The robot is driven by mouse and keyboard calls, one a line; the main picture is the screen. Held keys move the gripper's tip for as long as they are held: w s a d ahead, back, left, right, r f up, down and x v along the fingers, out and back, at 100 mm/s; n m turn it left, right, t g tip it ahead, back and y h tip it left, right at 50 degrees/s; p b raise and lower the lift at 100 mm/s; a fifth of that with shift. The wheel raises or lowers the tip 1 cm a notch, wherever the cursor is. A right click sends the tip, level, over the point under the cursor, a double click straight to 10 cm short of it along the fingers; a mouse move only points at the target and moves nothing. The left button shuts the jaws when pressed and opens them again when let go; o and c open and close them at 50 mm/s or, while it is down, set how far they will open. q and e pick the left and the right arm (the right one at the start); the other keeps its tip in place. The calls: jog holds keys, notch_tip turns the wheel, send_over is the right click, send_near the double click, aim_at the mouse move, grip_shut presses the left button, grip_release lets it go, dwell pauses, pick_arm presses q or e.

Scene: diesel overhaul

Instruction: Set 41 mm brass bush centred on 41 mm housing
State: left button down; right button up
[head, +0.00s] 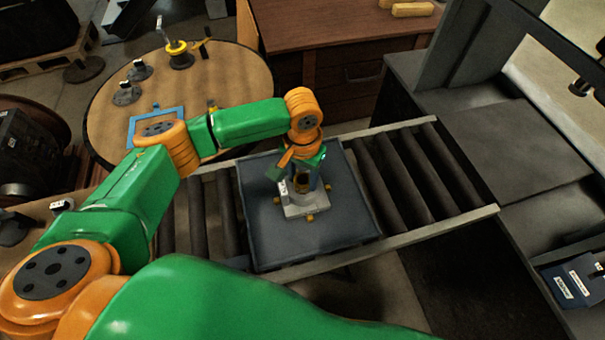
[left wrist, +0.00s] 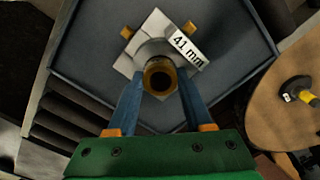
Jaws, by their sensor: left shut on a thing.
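My left gripper (head: 304,178) reaches down over the tray in the head view. In the left wrist view its two blue fingers are shut on the brass bush (left wrist: 160,75), a yellow ring with a dark bore. The pale grey housing (head: 299,208), with small orange-yellow lugs and a white label, stands below it on the tray. In the left wrist view the housing (left wrist: 150,50) carries the label "41 mm". The bush overlaps the housing's near part there; I cannot tell whether they touch. The bush hides the housing's bore. My right gripper is not in view.
The dark tray (head: 258,240) lies on a roller conveyor (head: 440,170) with pale side rails. A round wooden table (head: 105,95) with a blue frame and small fittings stands at the left. A grey machine (head: 530,150) stands at the right. The tray around the housing is clear.

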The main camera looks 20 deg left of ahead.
pick_arm(q)
jog(key=shift+f, duration=0.15)
grip_release()
jog(key=shift+d, duration=0.1)
dwell(0.3)
notch_tip(320, 180, up, 4)
jog(key=p, duration=0.4)
jog(key=shift+r, duration=2.5)
